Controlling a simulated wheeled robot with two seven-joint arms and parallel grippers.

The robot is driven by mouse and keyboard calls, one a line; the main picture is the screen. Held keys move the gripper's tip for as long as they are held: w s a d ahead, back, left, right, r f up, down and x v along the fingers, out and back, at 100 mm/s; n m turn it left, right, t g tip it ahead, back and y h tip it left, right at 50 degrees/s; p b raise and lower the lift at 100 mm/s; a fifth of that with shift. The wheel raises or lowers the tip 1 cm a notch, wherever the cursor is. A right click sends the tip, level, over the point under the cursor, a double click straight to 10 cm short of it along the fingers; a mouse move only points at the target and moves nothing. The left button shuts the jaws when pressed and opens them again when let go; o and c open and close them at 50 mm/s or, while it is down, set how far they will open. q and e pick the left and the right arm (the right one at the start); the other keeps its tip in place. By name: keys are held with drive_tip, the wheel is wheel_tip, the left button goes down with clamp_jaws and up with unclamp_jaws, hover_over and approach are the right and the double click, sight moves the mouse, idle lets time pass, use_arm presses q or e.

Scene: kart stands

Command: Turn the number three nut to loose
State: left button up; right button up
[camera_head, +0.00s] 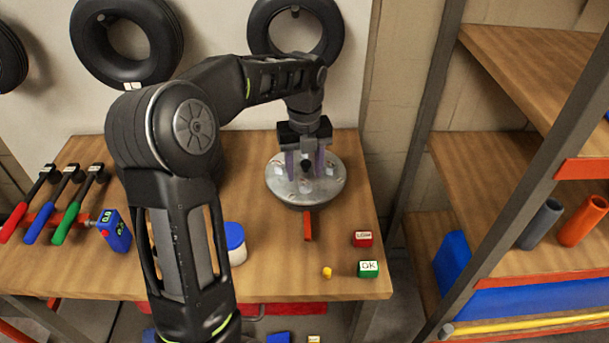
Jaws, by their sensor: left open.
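A round grey metal hub (277,186) with several nuts on its face sits on the wooden table. A red-orange bar (308,226) sticks out from its near side. My left gripper (306,172) points down over the hub, its two fingers apart on either side of a dark part near the hub's middle. I cannot tell whether the fingers touch it. The nut numbers are too small to read, so I cannot tell which is number three. My right gripper is not in view.
Red LOW (362,239) and green OK (368,269) blocks and a small yellow piece (327,272) lie at the front right. A blue-lidded jar (235,242), a blue gauge (115,230) and coloured-handle tools (70,219) are left. A metal-framed shelf (500,180) stands right.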

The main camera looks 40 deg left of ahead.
sight(305, 186)
use_arm(q)
drive_tip(key=shift+f, duration=1.5)
drive_tip(key=shift+c, duration=0.4)
clamp_jaws()
